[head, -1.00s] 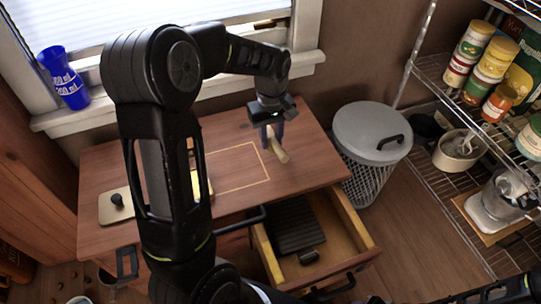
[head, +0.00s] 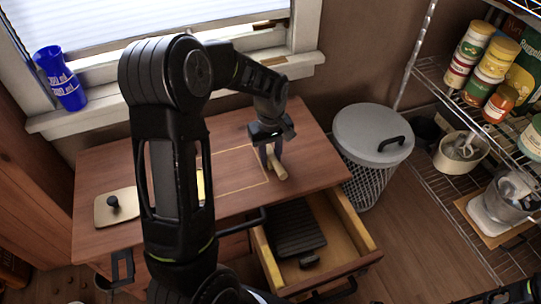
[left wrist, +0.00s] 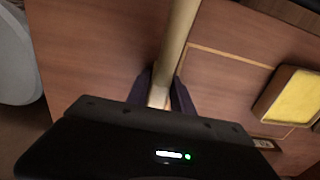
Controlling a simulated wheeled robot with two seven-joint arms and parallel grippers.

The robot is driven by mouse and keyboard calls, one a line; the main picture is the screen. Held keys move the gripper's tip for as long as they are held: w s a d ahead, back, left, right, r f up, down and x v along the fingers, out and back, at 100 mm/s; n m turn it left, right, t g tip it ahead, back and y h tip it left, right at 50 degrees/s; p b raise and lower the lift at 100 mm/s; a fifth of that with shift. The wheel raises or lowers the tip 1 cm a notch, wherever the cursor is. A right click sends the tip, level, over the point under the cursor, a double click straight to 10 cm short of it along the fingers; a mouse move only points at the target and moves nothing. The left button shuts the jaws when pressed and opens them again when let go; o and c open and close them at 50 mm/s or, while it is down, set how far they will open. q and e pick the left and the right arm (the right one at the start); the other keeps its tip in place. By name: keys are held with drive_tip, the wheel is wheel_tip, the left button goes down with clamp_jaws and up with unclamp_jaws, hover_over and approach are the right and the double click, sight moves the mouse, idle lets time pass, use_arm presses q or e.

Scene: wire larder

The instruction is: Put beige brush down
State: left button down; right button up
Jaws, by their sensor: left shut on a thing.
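My left gripper (head: 270,151) is shut on the beige brush (head: 279,169) over the right part of the wooden desk top. In the left wrist view the brush's long pale handle (left wrist: 178,38) runs up from between the dark fingers (left wrist: 160,95). Most of the brush's other end is hidden by the gripper. I cannot tell whether the brush touches the desk. A thin pale outlined rectangle (head: 262,164) is marked on the desk top, and the brush is at its right edge.
The desk's drawer (head: 359,234) stands open below, with a dark ribbed thing (head: 298,228) inside. A board with a black knob (head: 114,203) lies at the desk's left. A yellow-topped block (left wrist: 290,97) lies on the desk. A lidded grey bin (head: 372,130) stands to the right.

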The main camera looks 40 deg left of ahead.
sight(270, 152)
use_arm(q)
drive_tip(key=c, duration=1.1)
unclamp_jaws()
drive_tip(key=shift+f, duration=0.15)
wheel_tip(270, 152, up, 12)
drive_tip(key=p, duration=0.3)
drive_tip(key=shift+f, duration=0.25)
drive_tip(key=shift+r, duration=0.45)
